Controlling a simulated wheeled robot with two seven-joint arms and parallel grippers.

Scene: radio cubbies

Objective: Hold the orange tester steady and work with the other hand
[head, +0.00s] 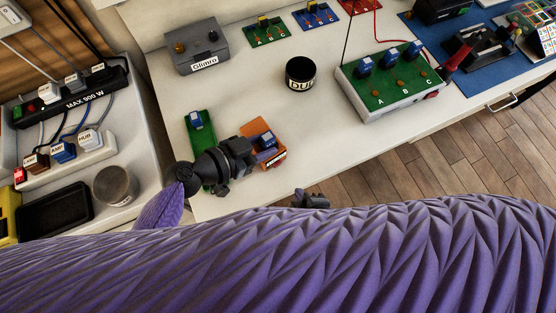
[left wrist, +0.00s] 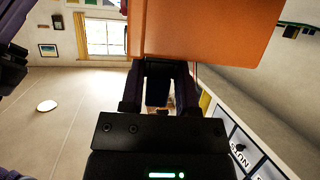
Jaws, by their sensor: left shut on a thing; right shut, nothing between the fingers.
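The orange tester (head: 273,131) is at the near edge of the white bench, with a blue switch on its top and a pale label on its near side. My left gripper (head: 266,155) is shut on it from the left. In the left wrist view the tester's plain orange face (left wrist: 205,30) fills the top, just beyond my left gripper's fingers (left wrist: 160,75). My right gripper (head: 312,200) shows only as a small dark part past the bench's near edge, apart from the tester. The purple sleeve of my arm hides most of it.
A green board (head: 200,135) with a blue switch lies left of the tester, partly under my left wrist. A grey Glimro box (head: 197,48), a black round tin (head: 300,74) and a green A-B-C switch board (head: 390,85) stand behind. A power strip (head: 70,95) is left.

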